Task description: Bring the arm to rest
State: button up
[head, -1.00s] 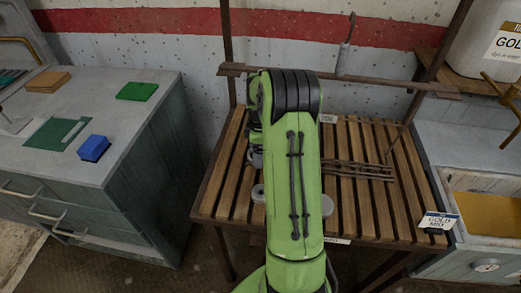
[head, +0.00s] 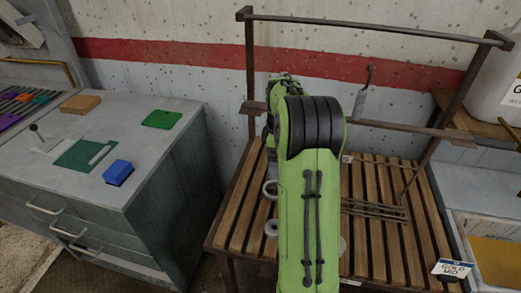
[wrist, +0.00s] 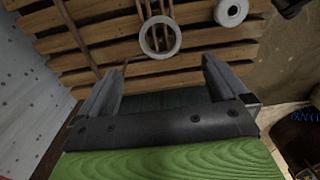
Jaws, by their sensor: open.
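My green arm stands upright in the middle of the head view, in front of the slatted wooden rack. It hides my gripper there. In the wrist view my gripper (wrist: 165,85) is open, with its two grey fingers wide apart and nothing between them. Beyond the fingers are the wooden slats of the rack (wrist: 95,55), a pale ring (wrist: 160,37) and a round grey disc with a hole (wrist: 231,12). The fingers look apart from all of these.
A rail (head: 375,28) crosses above the rack (head: 240,215), with a hook (head: 361,95) hanging at its lower bar. A grey cabinet (head: 160,170) at left carries a blue block (head: 118,172) and a green block (head: 161,119).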

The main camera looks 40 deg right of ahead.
jog(key=s+a+r+m+t+h, duration=0.1)
jog(key=s+a+r+m+t, duration=0.2)
jog(key=a+r, duration=0.9)
jog(key=s+a+f+m+t+y, duration=0.15)
jog(key=s+a+m, duration=0.25)
jog(key=s+a, duration=1.1)
jog(key=shift+m+t+h, duration=0.25)
jog(key=shift+m+t, duration=0.05)
jog(key=shift+t, duration=0.25)
jog(key=p+v, duration=0.5)
jog(key=shift+w+d+r, duration=0.25)
jog(key=shift+d, duration=0.05)
jog(key=shift+d, duration=0.1)
